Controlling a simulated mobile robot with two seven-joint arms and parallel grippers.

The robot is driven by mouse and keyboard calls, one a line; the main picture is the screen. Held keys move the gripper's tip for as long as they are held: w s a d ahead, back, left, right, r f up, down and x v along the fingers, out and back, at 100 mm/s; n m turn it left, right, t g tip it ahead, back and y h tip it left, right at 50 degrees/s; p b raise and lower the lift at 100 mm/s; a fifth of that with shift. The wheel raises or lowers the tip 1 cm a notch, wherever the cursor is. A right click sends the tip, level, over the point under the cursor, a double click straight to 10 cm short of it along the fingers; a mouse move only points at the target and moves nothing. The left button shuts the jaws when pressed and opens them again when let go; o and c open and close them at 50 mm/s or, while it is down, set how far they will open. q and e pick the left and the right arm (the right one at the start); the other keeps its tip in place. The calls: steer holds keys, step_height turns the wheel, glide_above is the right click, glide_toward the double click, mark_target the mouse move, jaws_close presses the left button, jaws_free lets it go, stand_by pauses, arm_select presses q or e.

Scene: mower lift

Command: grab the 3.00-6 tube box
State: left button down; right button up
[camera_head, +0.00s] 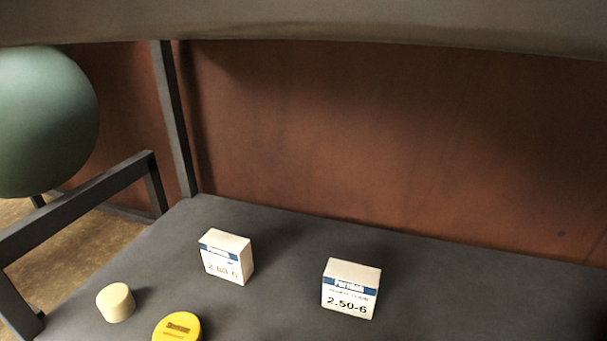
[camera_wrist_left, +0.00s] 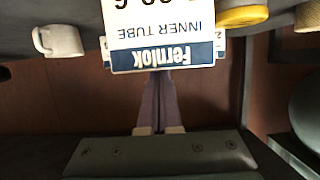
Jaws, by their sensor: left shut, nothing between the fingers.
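In the left wrist view a white box with a blue Fernlok band (camera_wrist_left: 165,57) appears upside down, labelled INNER TUBE. Its size number is cut by the top edge; only the end, about "0-6", shows, so I cannot confirm 3.00-6. My left gripper (camera_wrist_left: 158,78) is shut and empty, its fingers pointing at the box's banded edge. I cannot tell whether they touch it. In the head view two similar boxes stand on the grey shelf: one reading about 2.80-6 (camera_head: 225,258) and one reading 2.50-6 (camera_head: 350,290). No gripper shows there.
The grey shelf (camera_head: 270,300) also holds a cream cylinder (camera_head: 116,302) and a yellow round tin (camera_head: 177,328). A white mug (camera_wrist_left: 60,39) shows in the wrist view. A brown back panel (camera_head: 400,150), a dark post (camera_head: 173,120) and an overhead beam (camera_head: 300,22) bound the space.

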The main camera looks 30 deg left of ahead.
arm_select(q)
steer(key=shift+s+f, duration=0.25)
steer(key=shift+s, duration=0.05)
